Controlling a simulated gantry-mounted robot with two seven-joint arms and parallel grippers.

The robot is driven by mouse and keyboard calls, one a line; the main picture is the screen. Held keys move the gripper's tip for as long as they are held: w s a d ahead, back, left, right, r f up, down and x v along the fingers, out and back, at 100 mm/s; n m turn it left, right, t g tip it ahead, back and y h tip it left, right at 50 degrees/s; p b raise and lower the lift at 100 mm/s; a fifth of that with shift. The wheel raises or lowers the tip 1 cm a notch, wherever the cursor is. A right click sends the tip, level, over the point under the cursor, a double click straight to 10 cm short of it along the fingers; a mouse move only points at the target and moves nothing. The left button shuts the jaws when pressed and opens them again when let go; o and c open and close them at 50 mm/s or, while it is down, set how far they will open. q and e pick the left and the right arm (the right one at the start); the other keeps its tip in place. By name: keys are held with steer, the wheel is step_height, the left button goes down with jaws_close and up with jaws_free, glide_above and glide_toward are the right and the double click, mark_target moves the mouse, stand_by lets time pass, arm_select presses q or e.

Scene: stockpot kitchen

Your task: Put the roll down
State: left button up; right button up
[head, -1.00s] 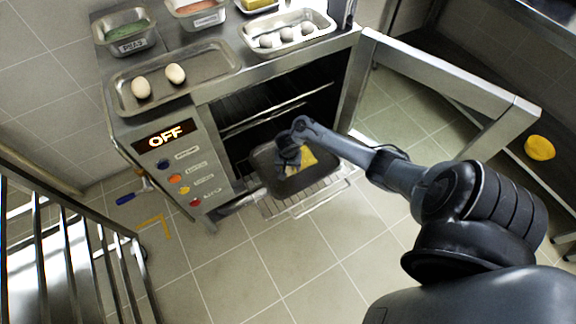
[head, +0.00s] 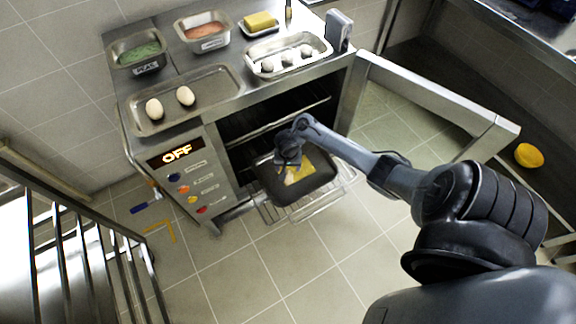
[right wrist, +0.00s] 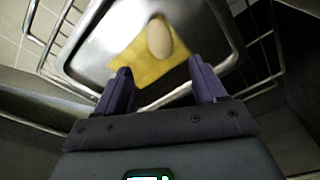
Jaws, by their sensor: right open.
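A pale, egg-shaped roll (right wrist: 160,38) lies on a yellow sheet (right wrist: 130,65) in a metal pan (right wrist: 90,60). The dark pan (head: 318,185) rests on the pulled-out oven rack in the head view, and the yellow sheet (head: 304,171) shows partly under my gripper. My right gripper (head: 290,165) is over the pan. In the right wrist view, its two fingers (right wrist: 160,78) are apart, with nothing between the tips, and the roll lies just beyond them. In the head view the gripper hides part of the pan. My left gripper is not in view.
The oven door (head: 430,95) stands open on the right. Two more rolls (head: 170,103) lie on a tray (head: 215,88) on the oven top, beside food containers. A wire rack (right wrist: 55,45) surrounds the pan. Metal rails (head: 95,235) stand at left. A yellow object (head: 529,155) lies on a right-hand shelf.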

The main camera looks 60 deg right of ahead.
steer(key=s+a+r+n+t, duration=0.1)
steer(key=a+r+n, duration=0.15)
steer(key=a, duration=0.35)
steer(key=s+a+r+n+t+p, duration=0.1)
steer(key=s+a+r+n, duration=0.1)
steer(key=a+n, duration=0.25)
steer(key=s+a+r+n, duration=0.1)
steer(key=a+r+n, duration=0.1)
steer(key=a, duration=0.5)
steer(key=s+a+r+n, duration=0.2)
steer(key=s+a+r, duration=0.2)
steer(key=s+r, duration=0.1)
steer(key=s+a+r+n+t+y, duration=0.1)
steer(key=s+a+r+n, duration=0.2)
steer(key=r, duration=0.4)
steer(key=shift+s+a+r+n, duration=0.3)
steer(key=shift+s+a+r, duration=0.1)
steer(key=shift+s+a, duration=0.45)
steer(key=shift+d+r, duration=0.1)
step_height(320, 180, up, 44)
steer(key=p, duration=4.4)
steer(key=shift+f, duration=0.25)
